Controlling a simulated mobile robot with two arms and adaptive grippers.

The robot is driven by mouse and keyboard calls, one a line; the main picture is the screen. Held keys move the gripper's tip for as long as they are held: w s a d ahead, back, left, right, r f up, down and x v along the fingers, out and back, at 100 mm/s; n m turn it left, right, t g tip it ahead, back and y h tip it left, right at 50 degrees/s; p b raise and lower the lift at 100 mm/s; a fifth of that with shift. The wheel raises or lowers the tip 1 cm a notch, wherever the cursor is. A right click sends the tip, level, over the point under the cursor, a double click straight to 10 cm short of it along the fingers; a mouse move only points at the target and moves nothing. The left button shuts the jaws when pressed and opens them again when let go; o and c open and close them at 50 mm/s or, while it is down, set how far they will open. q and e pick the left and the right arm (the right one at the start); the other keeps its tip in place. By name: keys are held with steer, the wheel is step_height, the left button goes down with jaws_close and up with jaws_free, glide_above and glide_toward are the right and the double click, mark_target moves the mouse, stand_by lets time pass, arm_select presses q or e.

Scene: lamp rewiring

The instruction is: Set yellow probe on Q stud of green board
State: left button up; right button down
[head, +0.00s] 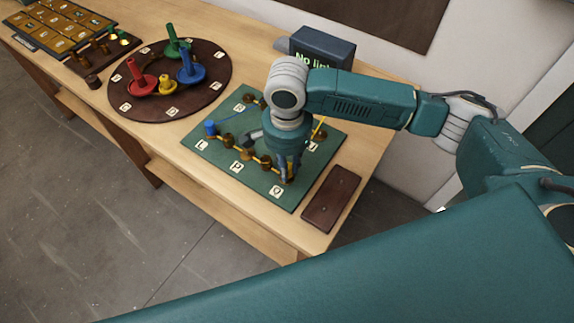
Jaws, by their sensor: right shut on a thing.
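The green board (226,169) lies on the wooden table, with lettered tiles and brass-brown studs. The Q tile (277,191) is near its front edge, and a brown stud (291,178) shows beside it, partly covered by my gripper. My right gripper (287,175) points down over the board at that stud and is shut. What it holds is mostly hidden by the fingers; a yellow piece (320,128) shows slanting behind it, seemingly part of the yellow probe or its lead. I cannot tell whether the probe touches the stud. My left gripper is out of view.
A blue probe (210,128) stands at the L stud. A dark box with a lit display (323,47) stands behind the board. A brown block (331,198) lies right of it. A round brown board (190,103) with coloured pegs is at the left.

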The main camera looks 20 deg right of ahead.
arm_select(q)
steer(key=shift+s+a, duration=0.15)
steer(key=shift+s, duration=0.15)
arm_select(e)
steer(key=shift+f, duration=0.2)
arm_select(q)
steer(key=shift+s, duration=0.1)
arm_select(e)
steer(key=shift+f, duration=0.35)
steer(key=c, duration=1.5)
jaws_free()
step_height(320, 180, up, 12)
steer(key=shift+s+f, duration=0.1)
